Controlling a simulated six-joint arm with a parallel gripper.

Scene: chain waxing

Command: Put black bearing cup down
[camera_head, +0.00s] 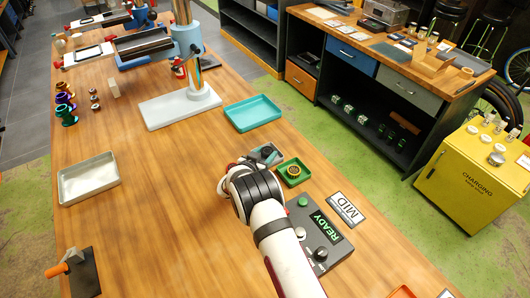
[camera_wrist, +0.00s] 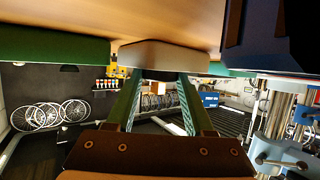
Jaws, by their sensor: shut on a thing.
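In the wrist view my gripper (camera_wrist: 160,78) has its two green fingers on either side of a dark thing (camera_wrist: 160,74), likely the black bearing cup. Only a thin dark strip of it shows, under a pale grey block-like shape (camera_wrist: 170,54). In the head view my white and dark wrist hides most of the gripper, which is low over the table beside a small grey-teal tray (camera_head: 267,153). I cannot tell whether the held thing touches anything. A small green tray (camera_head: 280,175) just right of my wrist has a dark and gold ring (camera_head: 293,170) in it.
A control box reading READY (camera_head: 320,234) and a MID label (camera_head: 345,209) lie to the right. A teal tray (camera_head: 253,113) and a press stand (camera_head: 180,106) are behind. A white tray (camera_head: 88,178) and coloured cups (camera_head: 66,108) are at left. The middle-left tabletop is clear.

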